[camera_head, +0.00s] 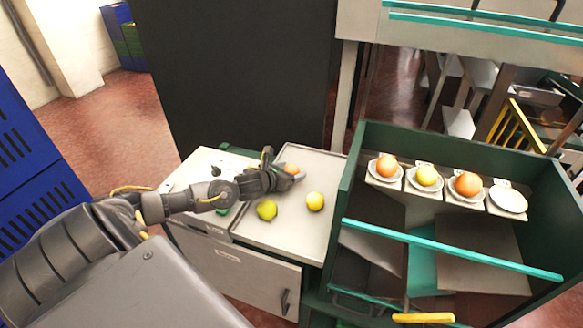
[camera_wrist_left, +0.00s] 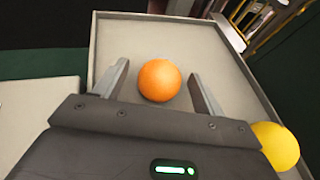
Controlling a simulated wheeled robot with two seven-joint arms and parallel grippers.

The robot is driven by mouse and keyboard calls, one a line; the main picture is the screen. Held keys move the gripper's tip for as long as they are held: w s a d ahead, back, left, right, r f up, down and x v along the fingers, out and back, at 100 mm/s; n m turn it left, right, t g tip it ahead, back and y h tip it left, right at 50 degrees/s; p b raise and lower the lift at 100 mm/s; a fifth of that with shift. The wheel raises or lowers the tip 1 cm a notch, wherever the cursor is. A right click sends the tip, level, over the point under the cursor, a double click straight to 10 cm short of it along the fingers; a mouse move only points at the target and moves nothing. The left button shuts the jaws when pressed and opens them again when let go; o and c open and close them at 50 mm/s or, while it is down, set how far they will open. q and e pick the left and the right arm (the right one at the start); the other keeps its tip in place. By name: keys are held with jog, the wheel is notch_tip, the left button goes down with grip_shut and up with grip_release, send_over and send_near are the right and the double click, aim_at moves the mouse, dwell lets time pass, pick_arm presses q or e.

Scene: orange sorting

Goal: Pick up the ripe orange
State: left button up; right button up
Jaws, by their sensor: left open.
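A ripe orange (camera_wrist_left: 159,80) lies on the light tray (camera_wrist_left: 120,28) in the left wrist view, between the two fingers of my left gripper (camera_wrist_left: 160,85). The fingers stand apart with a gap on each side of the fruit. In the head view, my left gripper (camera_head: 284,178) is over the back part of the tray (camera_head: 280,235), and the orange (camera_head: 291,168) is partly hidden by it. A yellow fruit (camera_head: 315,201) and a yellow-green fruit (camera_head: 267,210) lie nearer on the tray. The yellow one also shows in the wrist view (camera_wrist_left: 277,147). My right gripper is not in view.
A dark green rack (camera_head: 352,180) stands right of the tray. It holds several white saucers, three bearing fruit and one empty saucer (camera_head: 509,200) at the right. A dark panel (camera_head: 235,80) rises behind the tray. The tray's front part is clear.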

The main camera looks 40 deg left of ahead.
pick_arm(q)
jog(key=shift+w+f, duration=0.3)
jog(key=shift+w, duration=0.3)
jog(key=c, duration=1)
jog(key=shift+c, duration=0.2)
jog(key=shift+r, duration=0.1)
jog(key=shift+r, duration=0.45)
jog(key=s+d+r+b, duration=0.4)
jog(key=s+d+r, duration=0.3)
jog(key=s+r, duration=0.4)
jog(key=shift+s+d+r, duration=0.35)
jog(key=shift+d+r, duration=0.05)
jog(key=shift+r, duration=0.1)
